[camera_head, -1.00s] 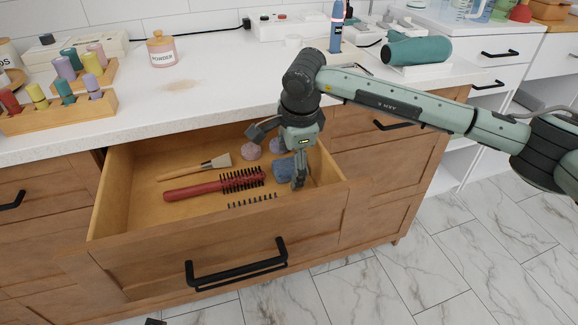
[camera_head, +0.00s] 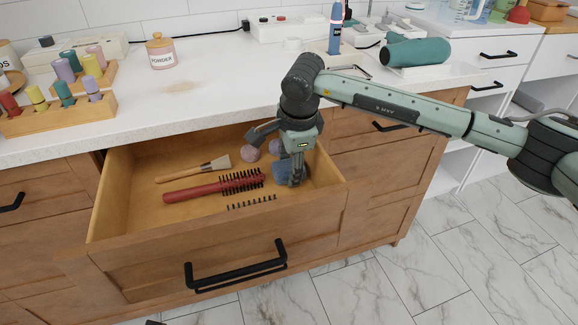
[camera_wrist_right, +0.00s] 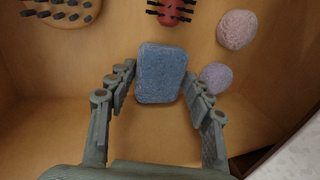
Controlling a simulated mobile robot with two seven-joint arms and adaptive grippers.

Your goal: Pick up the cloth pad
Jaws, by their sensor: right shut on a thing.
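The cloth pad (camera_head: 280,173) is a blue, rounded block at the right end of the open drawer (camera_head: 130,220). My right gripper (camera_head: 284,160) reaches down into the drawer from above. In the right wrist view, the pad (camera_wrist_right: 160,75) lies between the two fingers, which are shut on it. The pad's far end sticks out past the fingertips. In the head view the gripper partly covers the pad. My left gripper is not in view.
The drawer's walls surround the gripper. The counter (camera_head: 215,95) above has a clear stretch.

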